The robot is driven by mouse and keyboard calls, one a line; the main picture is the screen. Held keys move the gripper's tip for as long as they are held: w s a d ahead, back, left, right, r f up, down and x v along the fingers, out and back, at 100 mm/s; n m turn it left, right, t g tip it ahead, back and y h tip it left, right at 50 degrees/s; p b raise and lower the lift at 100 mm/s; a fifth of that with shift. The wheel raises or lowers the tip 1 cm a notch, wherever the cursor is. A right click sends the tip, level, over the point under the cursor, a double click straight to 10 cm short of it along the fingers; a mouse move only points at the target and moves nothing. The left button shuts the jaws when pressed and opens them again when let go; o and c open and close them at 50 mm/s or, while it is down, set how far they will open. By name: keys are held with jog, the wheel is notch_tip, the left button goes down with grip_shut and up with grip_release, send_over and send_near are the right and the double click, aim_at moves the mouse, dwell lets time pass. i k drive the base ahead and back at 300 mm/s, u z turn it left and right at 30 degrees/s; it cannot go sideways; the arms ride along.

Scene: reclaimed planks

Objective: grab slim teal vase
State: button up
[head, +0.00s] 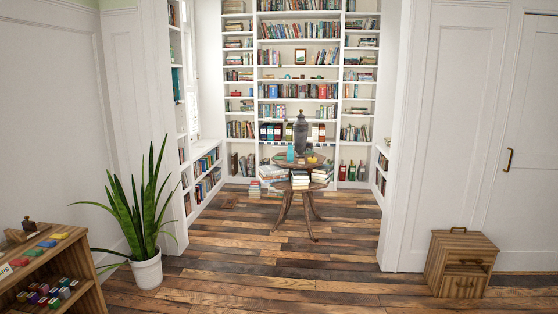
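A small, slim teal upright object (291,154), which looks like the teal vase, stands on the round wooden table (286,164) in the alcove at the back. A taller dark grey urn (301,133) stands on the same table just to its right and seems to be behind it. A small yellow-orange item (312,160) is on the table to the right. The teal object is too small to make out its shape well. My gripper is not in view.
White bookshelves (254,100) line the alcove. Book stacks (300,181) sit on the table's lower tier. A potted plant (147,272) and a wooden shelf unit (88,295) stand left, a wooden cabinet (440,262) right. The plank floor (260,262) between is clear.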

aim_at(291, 153)
jog(key=u, duration=0.1)
jog(key=i, duration=4.35)
jog(key=u, duration=0.1)
